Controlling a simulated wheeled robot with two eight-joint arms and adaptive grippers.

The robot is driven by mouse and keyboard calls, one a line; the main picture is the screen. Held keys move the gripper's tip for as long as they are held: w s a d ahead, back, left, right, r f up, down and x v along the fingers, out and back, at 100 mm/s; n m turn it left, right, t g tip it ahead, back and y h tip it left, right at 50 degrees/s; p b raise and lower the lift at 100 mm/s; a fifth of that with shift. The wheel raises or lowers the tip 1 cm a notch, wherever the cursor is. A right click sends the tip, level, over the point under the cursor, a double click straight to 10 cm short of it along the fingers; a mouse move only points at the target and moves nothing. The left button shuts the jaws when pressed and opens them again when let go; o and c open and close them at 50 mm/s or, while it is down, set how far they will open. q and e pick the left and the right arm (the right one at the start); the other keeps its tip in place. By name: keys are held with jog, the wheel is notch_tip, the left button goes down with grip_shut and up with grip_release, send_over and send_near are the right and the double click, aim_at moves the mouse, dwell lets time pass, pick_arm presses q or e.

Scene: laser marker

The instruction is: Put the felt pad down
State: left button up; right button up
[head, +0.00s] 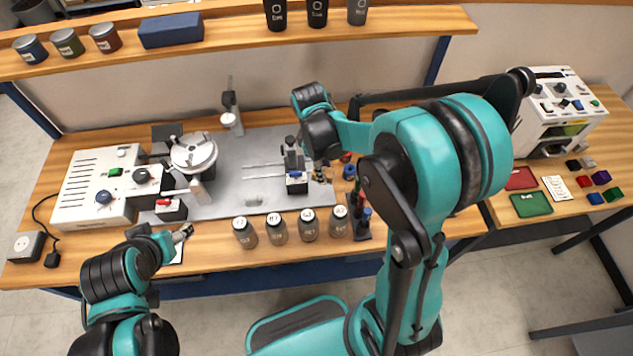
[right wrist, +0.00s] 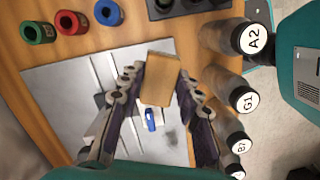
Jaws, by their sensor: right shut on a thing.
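A tan block, which I take to be the felt pad (right wrist: 160,79), sits between the fingers of my right gripper (right wrist: 157,95) in the right wrist view. The gripper is shut on it and holds it over the grey plate; whether the pad touches anything below is unclear. In the head view my right gripper (head: 319,168) is beside a small black-and-white device with a blue front (head: 296,177), partly hidden by my arm. My left gripper (head: 183,233) is near the front edge of the bench; its opening is too small to judge.
A grey plate (head: 255,150) covers the bench middle. Several labelled bottles (head: 278,228) line its front edge, and they also show in the right wrist view (right wrist: 232,88). Coloured rings and a dark rack (head: 362,222) stand to the right. A white control box (head: 95,185) is at left.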

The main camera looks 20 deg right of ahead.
jog(key=b, duration=0.2)
send_over(324, 195)
jog(key=f, duration=0.5)
jog(key=shift+w+a+f, duration=0.15)
jog(key=shift+w, duration=0.1)
jog(key=shift+f+b, duration=0.65)
jog(key=shift+f, duration=1.65)
jog(key=shift+f, duration=0.1)
jog(key=o, duration=1.1)
